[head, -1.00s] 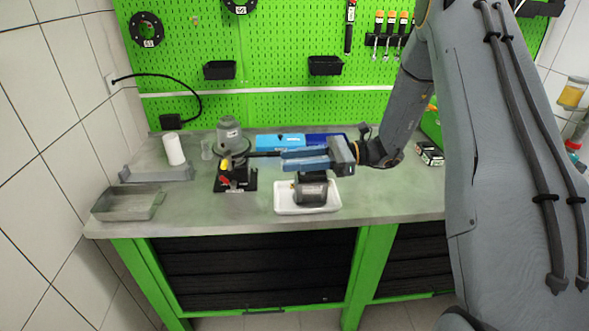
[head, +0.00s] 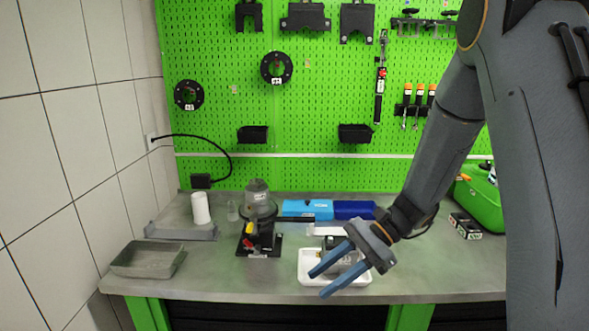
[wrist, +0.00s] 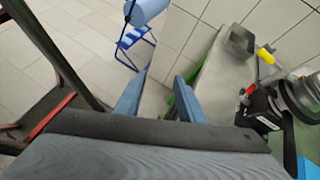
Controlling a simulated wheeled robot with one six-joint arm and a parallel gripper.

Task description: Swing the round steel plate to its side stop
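A round grey metal disc (head: 262,213), likely the steel plate, sits around the base of the grey pump housing (head: 257,190) at the back of the bench. The wrist view shows the round metal part (wrist: 302,92) at the right edge, partly cut off. In front of it is a black base (head: 259,245) with a red and a yellow handle. My gripper (head: 318,283) is open and empty, its blue fingers pointing down and left in front of the white tray, apart from the plate. In the wrist view my gripper (wrist: 160,78) has a clear gap between its fingers.
A white tray (head: 310,276) holds a dark part, mostly hidden by my gripper. A grey metal tray (head: 148,260) is at the front left and a white cylinder (head: 200,208) stands behind it. Blue bins (head: 307,209) sit at the back. The front middle-left bench is clear.

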